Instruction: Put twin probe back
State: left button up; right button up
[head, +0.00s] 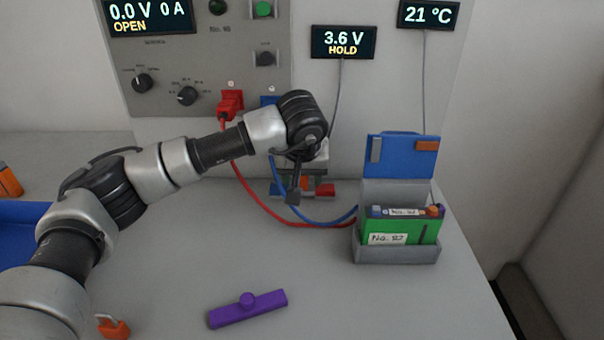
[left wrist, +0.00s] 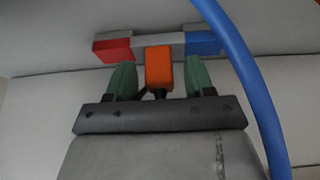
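What looks like the twin probe is a grey bar with a red end, a blue end and an orange grip (left wrist: 158,68). It shows in the left wrist view and, partly hidden by my arm, near the back wall in the head view (head: 326,190). My left gripper (left wrist: 160,80) is open, with one green fingertip on each side of the orange grip and a gap showing on both sides. My right gripper is not in view.
A grey holder (head: 398,254) at right carries a green battery (head: 410,228) under a raised blue lid (head: 400,155). Red (head: 262,207) and blue (head: 325,219) cables run to it from the cycler panel. A purple bar (head: 247,308) and orange padlock (head: 113,328) lie in front.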

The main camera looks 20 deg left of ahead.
pick_arm(q)
jog(key=shift+r, duration=0.15)
jog(key=shift+s+r, duration=0.1)
jog(key=shift+r, duration=0.4)
jog(key=shift+s+d, duration=0.3)
jog(key=shift+s, duration=0.45)
jog(key=s+d, duration=0.1)
jog(key=s, duration=0.2)
jog(key=s+d+b, duration=0.1)
jog(key=s, duration=0.2)
jog(key=s+d, duration=0.1)
jog(key=s, duration=0.3)
jog(key=shift+s, duration=0.1)
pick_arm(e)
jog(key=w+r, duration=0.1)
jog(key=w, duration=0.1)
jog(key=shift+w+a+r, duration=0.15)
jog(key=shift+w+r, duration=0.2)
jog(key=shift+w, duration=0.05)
